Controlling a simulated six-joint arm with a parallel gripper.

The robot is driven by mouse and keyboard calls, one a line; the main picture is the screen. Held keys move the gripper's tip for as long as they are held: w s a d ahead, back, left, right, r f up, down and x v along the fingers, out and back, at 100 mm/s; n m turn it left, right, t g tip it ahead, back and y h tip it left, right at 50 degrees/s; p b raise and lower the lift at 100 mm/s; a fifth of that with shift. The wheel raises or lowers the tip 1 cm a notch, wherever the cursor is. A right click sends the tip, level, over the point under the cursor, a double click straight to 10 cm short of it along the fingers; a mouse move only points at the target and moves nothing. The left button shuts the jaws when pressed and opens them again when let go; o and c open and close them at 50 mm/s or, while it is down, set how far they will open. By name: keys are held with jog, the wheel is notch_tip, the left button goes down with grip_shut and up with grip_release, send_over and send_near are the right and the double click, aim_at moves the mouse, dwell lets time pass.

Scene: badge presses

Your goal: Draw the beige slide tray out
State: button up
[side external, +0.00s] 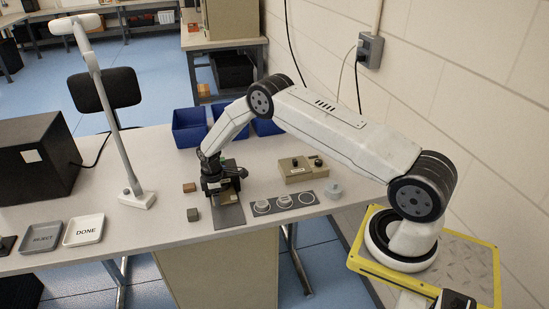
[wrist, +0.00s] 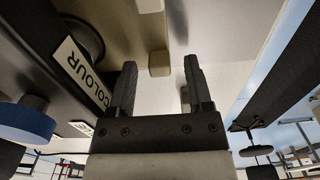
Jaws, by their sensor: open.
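My gripper (side external: 213,184) is at the dark press (side external: 232,172) on the table, and its fingers are largely hidden there in the side view. In the wrist view my gripper (wrist: 160,72) is open and empty. A beige part (wrist: 125,32), seemingly the slide tray, lies ahead of the fingers at the upper middle. A small cream block (wrist: 159,64) at its edge shows between the two fingertips. I cannot tell whether either finger touches it. A dark body with a COLOUR label (wrist: 82,75) is close on the left.
A dark plate (side external: 229,216) lies in front of the press. A mat with several pale discs (side external: 284,202) and a beige box (side external: 302,168) are to the right. DONE (side external: 84,230) and REJECT (side external: 42,237) trays lie further left.

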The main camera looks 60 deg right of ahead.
jog(key=shift+f, duration=0.3)
grip_shut()
dwell(1.4)
